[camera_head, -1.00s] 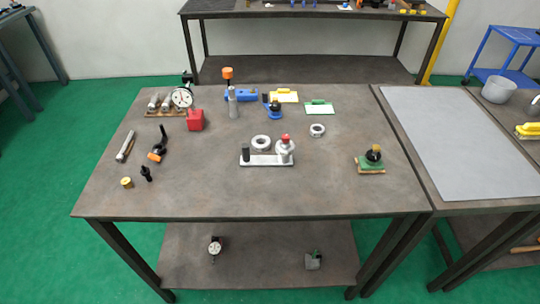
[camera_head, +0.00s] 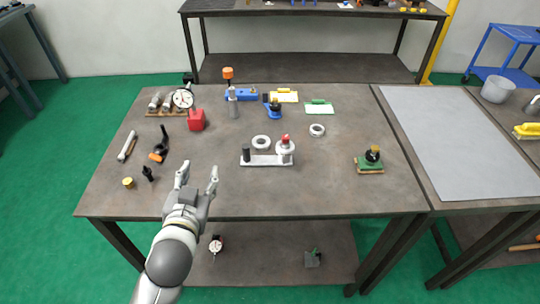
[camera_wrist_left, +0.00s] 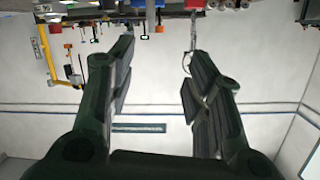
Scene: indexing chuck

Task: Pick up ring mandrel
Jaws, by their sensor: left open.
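Which piece is the ring mandrel is not certain. A slim grey upright cylinder (camera_head: 233,106) stands at the back of the table (camera_head: 225,185). A pale plate fixture (camera_head: 266,160) with a dark post and a red-topped round piece sits near the middle. My left gripper (camera_head: 199,170) is over the table's front part, left of the fixture and well short of the grey cylinder. Its two fingers are spread and empty, and they also show apart in the left wrist view (camera_wrist_left: 155,75). My right gripper is not in view.
A red block (camera_head: 196,120) and a dial gauge (camera_head: 183,98) stand at the back left. Black and orange tools (camera_head: 160,150) and a brass piece (camera_head: 128,183) lie at left.

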